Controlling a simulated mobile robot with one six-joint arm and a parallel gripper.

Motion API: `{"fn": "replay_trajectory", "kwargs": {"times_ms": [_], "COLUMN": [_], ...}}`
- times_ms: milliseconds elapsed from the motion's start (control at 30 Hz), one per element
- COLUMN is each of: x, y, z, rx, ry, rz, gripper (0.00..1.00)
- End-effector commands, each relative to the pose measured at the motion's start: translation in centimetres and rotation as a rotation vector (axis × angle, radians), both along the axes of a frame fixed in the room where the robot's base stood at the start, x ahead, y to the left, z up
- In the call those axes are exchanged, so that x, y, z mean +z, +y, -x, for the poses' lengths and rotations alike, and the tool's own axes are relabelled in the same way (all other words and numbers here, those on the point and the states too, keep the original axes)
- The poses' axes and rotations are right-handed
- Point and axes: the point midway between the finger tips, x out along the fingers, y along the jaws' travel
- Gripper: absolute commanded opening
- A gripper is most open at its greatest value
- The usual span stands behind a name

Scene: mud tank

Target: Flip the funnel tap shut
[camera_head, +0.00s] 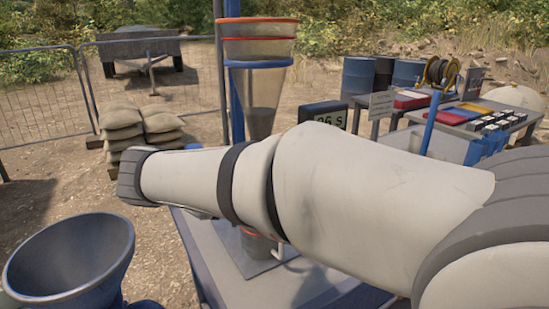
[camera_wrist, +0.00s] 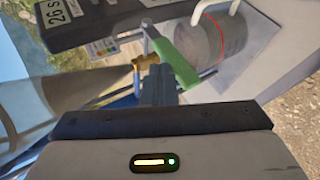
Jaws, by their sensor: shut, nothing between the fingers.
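The clear funnel (camera_head: 262,95) with orange rings stands upright in the head view, its lower end hidden behind my arm. In the wrist view a brass tap (camera_wrist: 143,62) has a green lever (camera_wrist: 175,58) that slants across the picture. My gripper (camera_wrist: 157,75) is shut and empty, its fingertips close beside the lever; I cannot tell whether they touch. A cup (camera_wrist: 212,40) with a red line and a white handle is beyond the lever. In the head view my arm hides the tap, the lever and my gripper.
A timer display (camera_head: 324,115) stands behind the funnel; it also shows in the wrist view (camera_wrist: 62,12). A grey table (camera_head: 205,250) lies under my arm. A large blue-grey funnel-shaped vessel (camera_head: 70,258) is at lower left. Sandbags (camera_head: 122,130) and a side table are farther back.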

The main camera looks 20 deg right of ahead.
Motion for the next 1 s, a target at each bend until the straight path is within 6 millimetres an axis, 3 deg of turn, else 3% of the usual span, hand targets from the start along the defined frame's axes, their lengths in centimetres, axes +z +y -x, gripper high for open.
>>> {"fn": "replay_trajectory", "kwargs": {"times_ms": [767,1000], "x": [-1.0,1.0], "y": [0.4,0.3], "z": [0.1,0.1], "rx": [0.001,-0.001], "ry": [0.007,0.004], "rz": [-0.005,-0.005], "gripper": [0.0,0.0]}}
